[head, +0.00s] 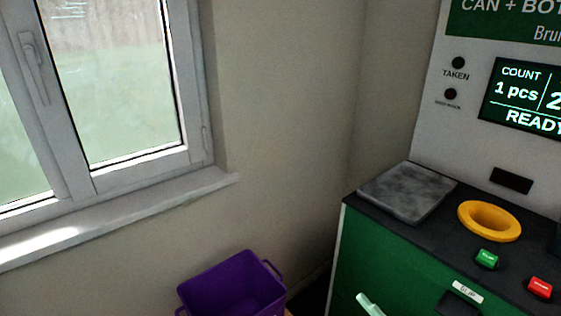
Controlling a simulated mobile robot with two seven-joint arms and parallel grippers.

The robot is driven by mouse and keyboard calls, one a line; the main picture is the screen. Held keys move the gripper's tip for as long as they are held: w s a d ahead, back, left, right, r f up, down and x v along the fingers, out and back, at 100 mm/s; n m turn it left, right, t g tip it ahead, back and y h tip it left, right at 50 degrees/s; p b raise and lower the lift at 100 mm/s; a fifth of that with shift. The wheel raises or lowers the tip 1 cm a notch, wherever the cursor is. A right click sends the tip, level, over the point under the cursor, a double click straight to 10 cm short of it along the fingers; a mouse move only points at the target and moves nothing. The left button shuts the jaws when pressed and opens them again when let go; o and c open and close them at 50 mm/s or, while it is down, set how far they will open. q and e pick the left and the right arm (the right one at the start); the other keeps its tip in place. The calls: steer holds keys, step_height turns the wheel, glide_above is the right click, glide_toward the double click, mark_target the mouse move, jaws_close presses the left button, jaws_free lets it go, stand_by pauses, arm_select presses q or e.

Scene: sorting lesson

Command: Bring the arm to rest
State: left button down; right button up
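Neither of my grippers can be made out in the head view. A pale mint-coloured piece (370,304) pokes up at the bottom edge, in front of the green cabinet. I cannot tell what it belongs to. No held object shows.
A green return machine (385,258) stands at right, with a grey plate (408,192), a yellow ring opening (489,221), a green button (487,259) and a red button (540,287). Its screen (522,95) reads "1 pcs" and "READY". A purple crate (211,285) stands below the window (118,85).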

steer(key=s+d+f+m+g+h, duration=0.1)
steer(key=s+d+f+m+h, duration=0.3)
steer(key=f, duration=0.3)
steer(key=s+d+f+m+g+h, duration=0.1)
steer(key=s+f+m+h, duration=0.25)
steer(key=f+m, duration=0.3)
steer(key=s+d+f+m+g+h, duration=0.1)
steer(key=s+f+m+g, duration=0.1)
steer(key=s+f, duration=0.4)
steer(key=s+d+f+m+g+h+p, duration=0.1)
steer(key=s+f+m+g+h, duration=0.1)
steer(key=s+f, duration=0.4)
steer(key=shift+s+d+m+g, duration=0.35)
steer(key=shift+s+m+g, duration=0.5)
steer(key=shift+s+g, duration=0.2)
steer(key=shift+h, duration=0.25)
